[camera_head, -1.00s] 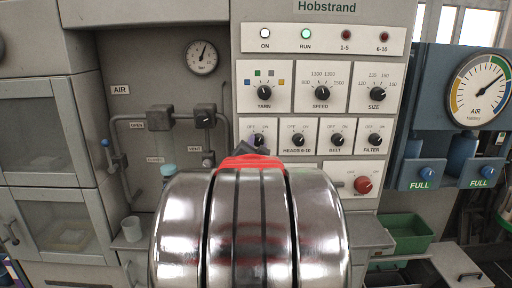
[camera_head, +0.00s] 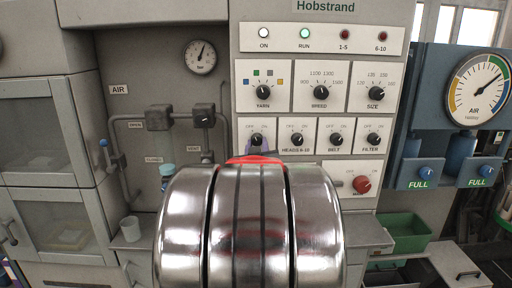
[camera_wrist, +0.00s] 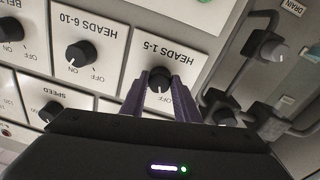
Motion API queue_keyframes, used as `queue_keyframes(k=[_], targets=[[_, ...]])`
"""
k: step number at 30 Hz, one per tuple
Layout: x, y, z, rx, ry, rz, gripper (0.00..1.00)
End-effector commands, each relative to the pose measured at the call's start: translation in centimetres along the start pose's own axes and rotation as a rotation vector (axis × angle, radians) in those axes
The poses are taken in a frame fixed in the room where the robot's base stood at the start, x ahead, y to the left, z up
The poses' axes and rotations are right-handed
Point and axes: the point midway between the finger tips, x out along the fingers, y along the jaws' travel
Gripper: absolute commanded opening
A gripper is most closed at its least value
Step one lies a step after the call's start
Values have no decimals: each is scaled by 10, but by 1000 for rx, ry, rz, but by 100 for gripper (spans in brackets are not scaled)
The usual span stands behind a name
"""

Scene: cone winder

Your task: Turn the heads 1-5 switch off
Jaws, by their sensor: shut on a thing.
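The heads 1-5 switch is a small black rotary knob (camera_wrist: 158,77) on a white plate, seen upside down in the wrist view. My gripper (camera_wrist: 160,88) is shut on this knob, with one dark purple finger on each side of it. An OFF mark shows at the knob's right; the fingers partly cover the plate's lower part, and the knob's exact setting is hard to tell. In the head view the knob (camera_head: 257,139) shows above my red and chrome arm, which hides most of my gripper and the plate's label.
The heads 6-10 knob (camera_wrist: 81,54) is close beside the held knob. The yarn knob (camera_head: 263,92) is above it, and a red main knob (camera_head: 362,184) is lower right. The green run lamp (camera_head: 306,33) looks lit; the 1-5 lamp (camera_head: 345,35) looks dark red. Pipes with valves (camera_head: 203,116) stand left.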

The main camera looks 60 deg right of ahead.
Motion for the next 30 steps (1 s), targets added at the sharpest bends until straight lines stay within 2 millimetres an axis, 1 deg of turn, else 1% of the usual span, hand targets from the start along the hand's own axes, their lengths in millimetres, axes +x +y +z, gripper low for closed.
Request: queue_keyframes(k=[1,9,22,23,30], targets=[[0,5,3,-23,-6,8,6],[0,5,4,-116,-2,4,6],[0,5,4,-130,-2,2,6],[0,5,4,-129,-2,2,29],[0,2,2,-131,1,-2,46]])
